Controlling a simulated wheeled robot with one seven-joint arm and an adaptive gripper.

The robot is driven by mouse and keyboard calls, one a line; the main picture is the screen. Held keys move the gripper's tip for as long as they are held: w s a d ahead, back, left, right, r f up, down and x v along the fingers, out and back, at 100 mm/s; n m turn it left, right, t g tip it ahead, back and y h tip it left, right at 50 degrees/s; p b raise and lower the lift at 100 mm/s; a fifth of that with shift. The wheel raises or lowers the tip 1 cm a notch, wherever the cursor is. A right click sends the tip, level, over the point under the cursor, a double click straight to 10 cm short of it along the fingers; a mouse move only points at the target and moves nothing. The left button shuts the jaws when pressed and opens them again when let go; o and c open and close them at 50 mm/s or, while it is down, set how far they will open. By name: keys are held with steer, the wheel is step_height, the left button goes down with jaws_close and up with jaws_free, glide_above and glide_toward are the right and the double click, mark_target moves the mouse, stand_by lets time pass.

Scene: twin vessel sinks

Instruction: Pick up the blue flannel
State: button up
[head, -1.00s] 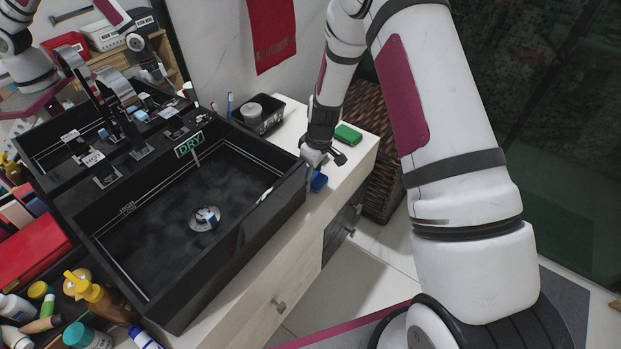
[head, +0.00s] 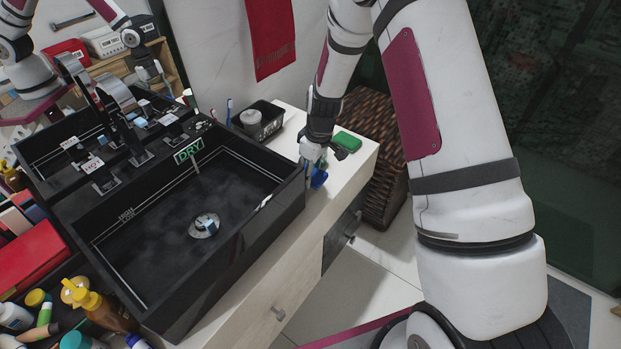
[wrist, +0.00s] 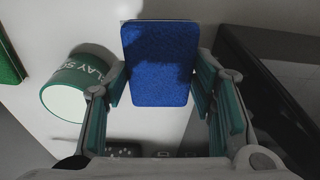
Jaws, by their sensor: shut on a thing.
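The blue flannel (head: 319,179) is a small folded rectangle at the right side of the black sink, over the pale counter. In the wrist view its flat blue face (wrist: 160,62) fills the space between my fingers. My gripper (head: 315,172) points down there and is shut on the flannel, with a finger at each side edge (wrist: 160,88). The flannel stands tilted up rather than flat. Whether its lower edge touches the counter I cannot tell; the fingertips are partly hidden in the head view.
A green folded cloth (head: 347,141) lies on the counter behind. A green-banded cup (wrist: 76,88) stands close left of my gripper in the wrist view. The black sink (head: 245,243) is directly left. A black tray (head: 258,118) and wicker basket (head: 385,185) are nearby.

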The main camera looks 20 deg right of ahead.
step_height(320, 180, up, 14)
stand_by(0.3)
steer(key=shift+f, duration=0.1)
steer(key=shift+c, duration=0.3)
